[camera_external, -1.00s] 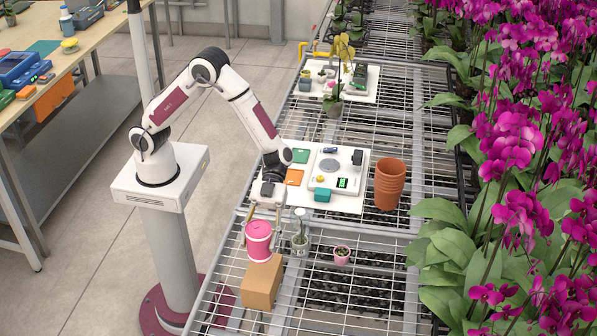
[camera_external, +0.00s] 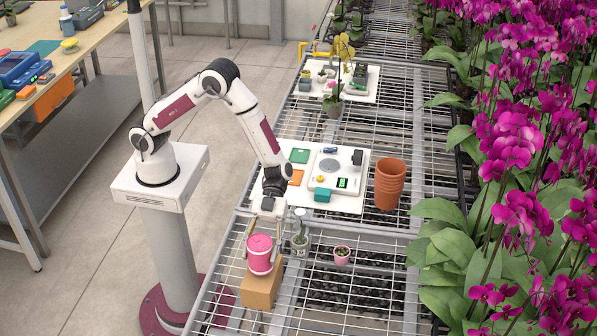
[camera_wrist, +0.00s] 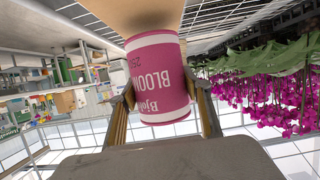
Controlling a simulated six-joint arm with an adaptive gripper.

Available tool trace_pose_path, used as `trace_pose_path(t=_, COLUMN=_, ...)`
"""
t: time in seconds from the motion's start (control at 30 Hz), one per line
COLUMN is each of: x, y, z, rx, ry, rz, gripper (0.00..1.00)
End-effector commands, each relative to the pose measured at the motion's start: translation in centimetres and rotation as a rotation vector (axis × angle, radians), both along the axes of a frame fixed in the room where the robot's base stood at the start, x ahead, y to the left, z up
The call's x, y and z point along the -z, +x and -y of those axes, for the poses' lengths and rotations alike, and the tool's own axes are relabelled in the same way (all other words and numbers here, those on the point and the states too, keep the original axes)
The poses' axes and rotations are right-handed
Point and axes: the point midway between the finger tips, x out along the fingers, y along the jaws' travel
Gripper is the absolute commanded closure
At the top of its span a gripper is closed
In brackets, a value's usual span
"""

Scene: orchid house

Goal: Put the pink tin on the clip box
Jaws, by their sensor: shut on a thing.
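The pink tin (camera_external: 260,254) has pale rims and is in my gripper (camera_external: 262,236), whose fingers sit on either side of it. In the wrist view the tin (camera_wrist: 160,82) fills the middle, with lettering upside down, between the two fingers of my gripper (camera_wrist: 162,112). A brown cardboard box (camera_external: 261,288), which seems to be the clip box, stands on the wire bench directly below the tin. The tin's lower edge overlaps the box's top in the outside view. In the wrist view the tin's far end meets the brown surface (camera_wrist: 120,14); I cannot tell whether they touch.
A small potted plant in a glass (camera_external: 299,242) stands close right of the gripper. A small pink pot (camera_external: 341,254) is farther right. The wire bench (camera_external: 350,300) is open at front right.

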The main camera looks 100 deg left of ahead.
Motion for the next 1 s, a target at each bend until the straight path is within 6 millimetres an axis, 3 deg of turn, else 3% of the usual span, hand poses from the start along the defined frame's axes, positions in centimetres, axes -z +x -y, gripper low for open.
trace_pose_path(t=0.2, x=1.6, y=0.0, z=0.0, rx=-0.001, ry=-0.001, rz=0.001, gripper=0.82)
trace_pose_path(t=0.7, x=2.0, y=0.0, z=0.0, rx=-0.001, ry=-0.001, rz=0.001, gripper=0.82)
trace_pose_path(t=0.73, x=2.1, y=0.0, z=0.0, rx=-0.001, ry=0.000, rz=0.000, gripper=0.49)
trace_pose_path(t=0.8, x=2.0, y=0.0, z=0.0, rx=-0.001, ry=0.000, rz=0.001, gripper=0.35)
trace_pose_path(t=1.0, x=2.0, y=0.0, z=0.0, rx=-0.001, ry=0.000, rz=0.001, gripper=0.35)
